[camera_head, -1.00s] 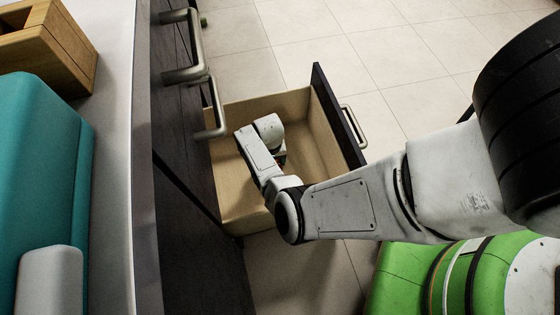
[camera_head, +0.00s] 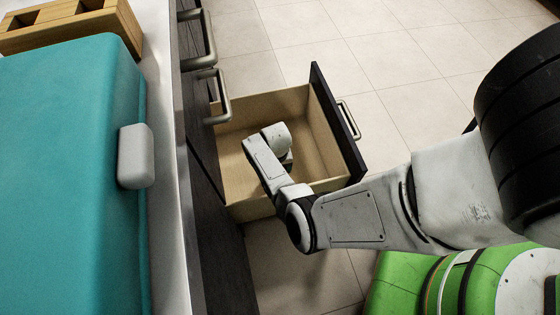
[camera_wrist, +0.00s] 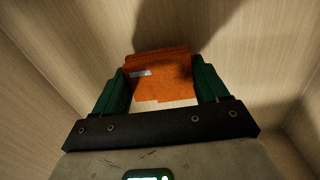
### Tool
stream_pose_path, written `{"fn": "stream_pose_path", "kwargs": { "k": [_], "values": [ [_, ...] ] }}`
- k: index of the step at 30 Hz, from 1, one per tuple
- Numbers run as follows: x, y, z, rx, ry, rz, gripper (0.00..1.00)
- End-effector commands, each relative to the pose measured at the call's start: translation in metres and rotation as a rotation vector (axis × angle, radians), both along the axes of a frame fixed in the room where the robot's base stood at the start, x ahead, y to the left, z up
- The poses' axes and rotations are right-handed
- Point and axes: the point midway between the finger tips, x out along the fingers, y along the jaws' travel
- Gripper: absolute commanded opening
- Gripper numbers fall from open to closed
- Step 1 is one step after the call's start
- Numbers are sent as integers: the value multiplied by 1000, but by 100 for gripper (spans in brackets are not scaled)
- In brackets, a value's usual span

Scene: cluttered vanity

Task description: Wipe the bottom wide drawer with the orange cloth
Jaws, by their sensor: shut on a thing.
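The bottom wide drawer (camera_head: 308,101) is pulled open, with pale wood inside and a dark front panel bearing a metal handle. My arm reaches down into it in the head view, and my wrist hides the gripper and the cloth there. In the wrist view the orange cloth (camera_wrist: 162,76) is held between the two green fingers of my gripper (camera_wrist: 160,85). The gripper is shut on it. Wooden drawer surfaces (camera_wrist: 60,70) surround the cloth; I cannot tell whether it touches the wood.
A teal case (camera_head: 70,170) with a pale latch (camera_head: 136,156) and a wooden organizer (camera_head: 75,22) sit on the white countertop (camera_head: 172,180) at left. Closed drawers with metal handles (camera_head: 222,97) are above the open one. The tiled floor (camera_head: 400,45) beyond is clear.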

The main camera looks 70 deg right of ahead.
Motion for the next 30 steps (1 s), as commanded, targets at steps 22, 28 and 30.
{"fn": "stream_pose_path", "kwargs": {
  "k": [22,28,30],
  "values": [
    [2,-5,61,0,0,5,45],
    [2,-5,60,0,0,6,45],
    [3,-5,60,0,0,6,45]
  ]
}}
